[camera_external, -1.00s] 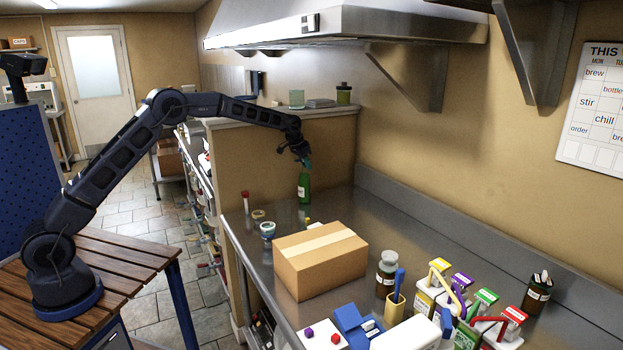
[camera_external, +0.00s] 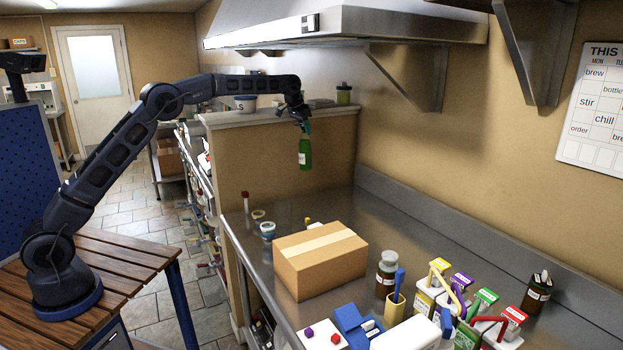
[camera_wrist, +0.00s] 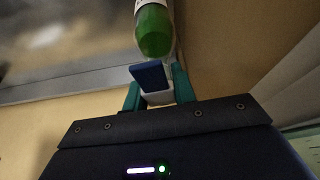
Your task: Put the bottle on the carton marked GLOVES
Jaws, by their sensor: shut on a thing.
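My gripper (camera_external: 303,127) is shut on the green bottle (camera_external: 305,153) near its top. The bottle hangs upright, with a pale label, in the air above the back of the steel counter. In the wrist view, the bottle (camera_wrist: 155,35) shows at the top, beyond the gripper's teal fingers (camera_wrist: 156,82). A closed brown carton (camera_external: 320,264) with a pale tape strip sits on the counter, nearer the camera and below the bottle's height. No GLOVES marking is readable on the faces I see. The carton's top is bare.
A brown jar (camera_external: 386,276) stands right of the carton; small tubs (camera_external: 267,231) stand to its left. Colourful boxes (camera_external: 430,292) crowd the near right. A ledge (camera_external: 225,118) rises behind the counter, and a steel hood (camera_external: 350,25) hangs above.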

